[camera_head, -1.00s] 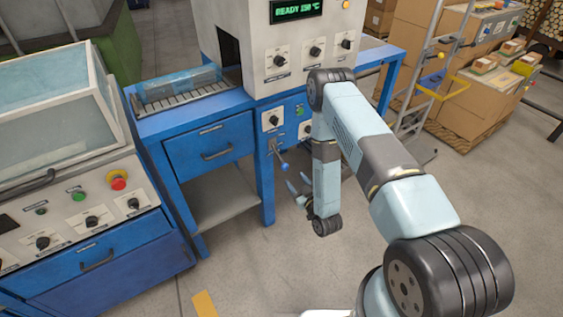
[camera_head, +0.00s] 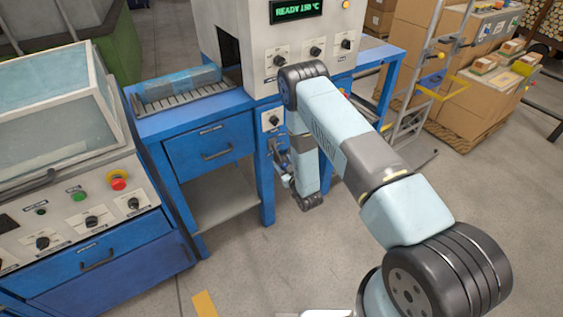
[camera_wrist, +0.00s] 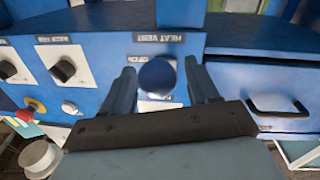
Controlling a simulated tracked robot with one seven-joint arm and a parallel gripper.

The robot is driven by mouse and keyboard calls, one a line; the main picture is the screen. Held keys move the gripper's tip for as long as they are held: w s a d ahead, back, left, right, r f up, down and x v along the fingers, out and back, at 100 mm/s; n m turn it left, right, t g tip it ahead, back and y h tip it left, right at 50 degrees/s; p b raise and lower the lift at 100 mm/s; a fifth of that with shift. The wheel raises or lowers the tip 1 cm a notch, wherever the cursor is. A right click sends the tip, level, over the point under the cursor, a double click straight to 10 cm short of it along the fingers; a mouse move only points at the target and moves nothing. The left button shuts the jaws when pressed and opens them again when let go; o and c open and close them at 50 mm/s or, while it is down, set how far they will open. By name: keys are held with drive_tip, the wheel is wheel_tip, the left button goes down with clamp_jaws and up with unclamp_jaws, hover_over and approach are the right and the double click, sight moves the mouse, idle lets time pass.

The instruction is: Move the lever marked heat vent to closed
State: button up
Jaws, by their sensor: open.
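The heat vent lever shows in the wrist view as a round blue knob (camera_wrist: 157,77), seen nearly end on, so its shaft is hidden. The "HEAT VENT" label (camera_wrist: 160,38) appears upside down above it. A pale plate with partly covered lettering lies behind the knob. My gripper (camera_wrist: 158,72) is open, with one finger on each side of the knob; I cannot tell whether either touches it. In the head view my gripper (camera_head: 284,168) is at the front of the blue bench, and my arm and fingers mostly cover the lever.
A drawer with a handle (camera_wrist: 280,105) is beside the lever panel. Black rotary knobs (camera_wrist: 63,69) and a red button (camera_wrist: 36,105) are on the other side. The blue bench (camera_head: 208,145) carries a roller bed, with the grey machine above. Floor in front is clear.

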drive_tip(key=shift+w+a, duration=0.35)
drive_tip(key=shift+w, duration=0.3)
clamp_jaws()
